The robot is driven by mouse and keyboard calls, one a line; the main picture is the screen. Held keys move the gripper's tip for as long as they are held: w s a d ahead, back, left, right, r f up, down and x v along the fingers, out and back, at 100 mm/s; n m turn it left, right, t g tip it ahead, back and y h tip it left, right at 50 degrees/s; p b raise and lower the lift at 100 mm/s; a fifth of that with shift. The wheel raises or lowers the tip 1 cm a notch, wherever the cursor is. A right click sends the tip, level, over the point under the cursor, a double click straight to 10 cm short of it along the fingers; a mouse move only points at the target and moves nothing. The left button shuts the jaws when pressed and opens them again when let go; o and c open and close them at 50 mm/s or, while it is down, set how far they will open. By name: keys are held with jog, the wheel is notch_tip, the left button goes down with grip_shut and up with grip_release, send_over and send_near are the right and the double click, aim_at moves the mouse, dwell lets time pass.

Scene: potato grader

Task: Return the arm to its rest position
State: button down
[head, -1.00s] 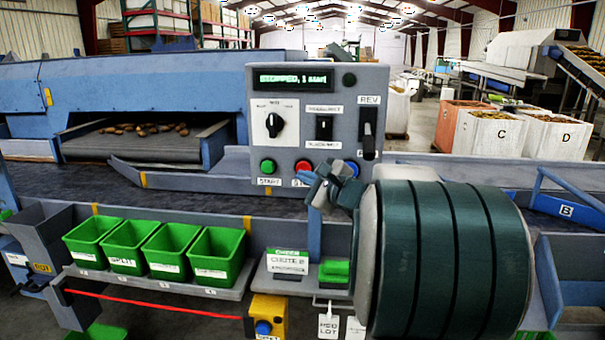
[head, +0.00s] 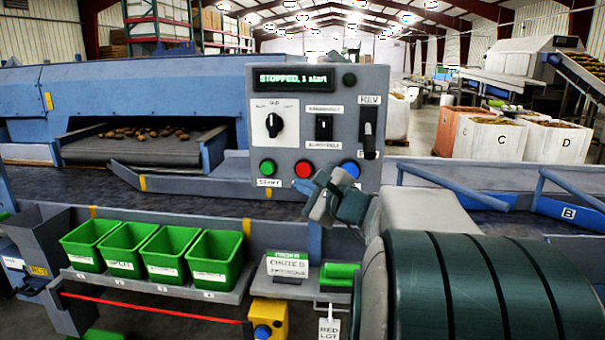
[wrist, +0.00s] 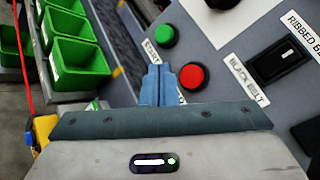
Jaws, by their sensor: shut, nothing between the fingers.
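My gripper (head: 318,197) is in front of the lower edge of the grey control panel (head: 285,110), below its buttons. In the wrist view my gripper (wrist: 158,70) has its blue fingers together with nothing between them. They show beside the green button (wrist: 166,37) and the red button (wrist: 191,76); I cannot tell the gap to the panel. My dark green arm covers the lower right of the head view. The panel display (head: 292,78) reads "STOPPED", with smaller words after it. A blue button (head: 350,170) shows just above my wrist.
Several green bins (head: 208,258) stand on a shelf at left. A yellow box with a blue button (head: 268,318) is below the ledge. A sign (head: 287,265) and a green block (head: 340,271) sit near my arm. Potatoes (head: 150,132) lie on the belt behind. Blue rails (head: 430,180) run at right.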

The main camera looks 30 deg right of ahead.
dwell(0.3)
jog(key=s+a+f+n+g+y+p, duration=0.2)
jog(key=s+a+f+n+g, duration=0.2)
jog(key=a+n, duration=0.3)
jog(key=s+a+f+n+g+y+p, duration=0.1)
jog(key=s+a+f+n+g+p, duration=0.25)
jog(key=a, duration=0.65)
jog(key=s+f+n+g+h+p, duration=0.1)
jog(key=s+f+n+g+h, duration=0.1)
jog(key=s+n, duration=0.4)
jog(key=s+d+f+n+g+h+p, duration=0.1)
jog(key=s+f+n+g+h+p, duration=0.1)
jog(key=s+n+g+h, duration=0.2)
jog(key=s+n, duration=0.3)
jog(key=s, duration=0.2)
jog(key=shift+d+f+h, duration=0.15)
jog(key=shift+f+h, duration=0.15)
jog(key=shift+f, duration=0.05)
